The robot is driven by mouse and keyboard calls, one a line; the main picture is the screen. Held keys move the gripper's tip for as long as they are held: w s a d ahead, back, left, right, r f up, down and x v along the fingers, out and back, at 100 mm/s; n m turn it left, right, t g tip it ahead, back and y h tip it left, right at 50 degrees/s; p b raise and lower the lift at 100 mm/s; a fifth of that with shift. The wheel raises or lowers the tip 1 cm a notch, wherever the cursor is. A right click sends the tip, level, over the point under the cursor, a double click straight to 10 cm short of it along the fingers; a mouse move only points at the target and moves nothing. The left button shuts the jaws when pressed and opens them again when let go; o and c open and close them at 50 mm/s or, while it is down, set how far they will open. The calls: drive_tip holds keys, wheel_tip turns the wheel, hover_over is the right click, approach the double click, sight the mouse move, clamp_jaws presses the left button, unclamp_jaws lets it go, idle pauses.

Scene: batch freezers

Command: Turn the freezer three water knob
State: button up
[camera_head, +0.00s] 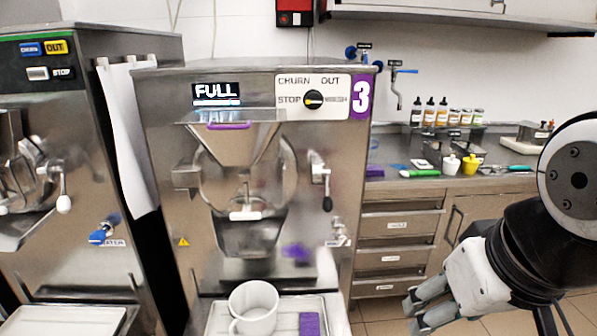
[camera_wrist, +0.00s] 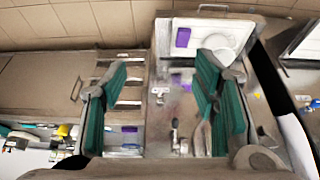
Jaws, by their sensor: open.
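Freezer three (camera_head: 180,230) is the steel machine with a purple number 3 label at its top right. Its water knob (camera_head: 339,230) is a small metal tap low on the right of the front panel, above a small label. In the wrist view the water knob (camera_wrist: 159,92) shows small and unclear, between the fingers in the picture. My gripper (camera_head: 412,307) is at the lower right in the head view, right of and lower than the knob, and apart from it. Its two teal-padded fingers (camera_wrist: 162,68) are spread and empty.
A white cup (camera_head: 254,308) and a purple sponge (camera_head: 309,324) are on a tray before freezer three. A black-tipped lever (camera_head: 326,203) is above the knob. Another freezer (camera_head: 55,275) with a blue water knob (camera_head: 97,237) stands left. Drawers (camera_head: 398,226) are on the right.

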sight(342, 242)
drive_tip(key=w+f+t+b, duration=0.15)
drive_tip(key=w+f, duration=0.25)
drive_tip(key=w, duration=0.7)
drive_tip(key=w+f+t+b, duration=0.1)
drive_tip(key=w+f+t, duration=0.25)
drive_tip(key=w, duration=0.65)
drive_tip(key=w+f+t+b, duration=0.1)
drive_tip(key=w+f, duration=0.4)
drive_tip(key=w, duration=0.6)
drive_tip(key=w+f+t+b, duration=0.1)
drive_tip(key=w+f+t, duration=0.25)
drive_tip(key=f, duration=0.55)
drive_tip(key=w+f+t+b, duration=0.15)
drive_tip(key=f+t, duration=0.25)
drive_tip(key=f, duration=0.5)
drive_tip(key=w, duration=1.4)
drive_tip(key=shift+a+r+b, duration=0.2)
drive_tip(key=shift+b, duration=0.2)
drive_tip(key=shift+c, duration=0.4)
drive_tip(key=c, duration=1.1)
